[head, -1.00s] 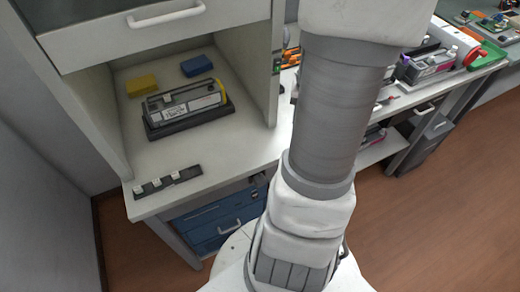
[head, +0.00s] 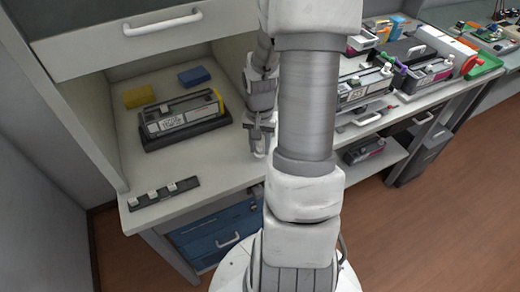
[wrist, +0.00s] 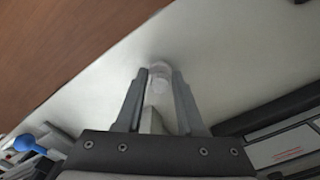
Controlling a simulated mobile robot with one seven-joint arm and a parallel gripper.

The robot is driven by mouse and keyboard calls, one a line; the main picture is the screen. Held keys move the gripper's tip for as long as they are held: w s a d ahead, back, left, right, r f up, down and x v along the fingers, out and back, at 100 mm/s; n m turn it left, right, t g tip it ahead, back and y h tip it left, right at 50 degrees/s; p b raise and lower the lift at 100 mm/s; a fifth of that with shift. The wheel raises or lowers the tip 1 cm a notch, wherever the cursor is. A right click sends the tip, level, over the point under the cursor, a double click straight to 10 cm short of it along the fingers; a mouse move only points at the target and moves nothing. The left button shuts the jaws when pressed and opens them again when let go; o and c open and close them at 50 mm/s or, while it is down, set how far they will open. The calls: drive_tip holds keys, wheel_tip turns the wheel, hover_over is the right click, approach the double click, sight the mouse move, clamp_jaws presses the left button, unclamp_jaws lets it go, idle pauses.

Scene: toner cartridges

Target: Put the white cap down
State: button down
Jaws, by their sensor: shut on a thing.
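My gripper (head: 259,146) hangs over the right part of the white worktop, to the right of the toner cartridge, partly beside my arm. In the wrist view my gripper (wrist: 161,80) is shut on a small, pale, translucent-looking white cap (wrist: 160,78) between its fingertips. The worktop's edge and the brown floor lie beyond the cap. I cannot tell whether the cap touches the worktop. In the head view the held cap cannot be made out.
A toner cartridge (head: 182,115) lies on a dark base, with yellow (head: 139,96) and blue (head: 194,76) blocks behind it. A dark strip (head: 163,194) with several white pieces lies at the front edge. The worktop (head: 215,160) between them is clear. More cartridges (head: 430,72) stand on the right bench.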

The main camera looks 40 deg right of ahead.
sight(260, 146)
drive_tip(key=shift+f, duration=0.8)
drive_tip(key=shift+f, duration=0.15)
drive_tip(key=c, duration=0.5)
unclamp_jaws()
wheel_tip(260, 146, up, 12)
drive_tip(key=shift+r+p, duration=0.15)
drive_tip(key=shift+p, duration=0.75)
drive_tip(key=shift+r, duration=0.1)
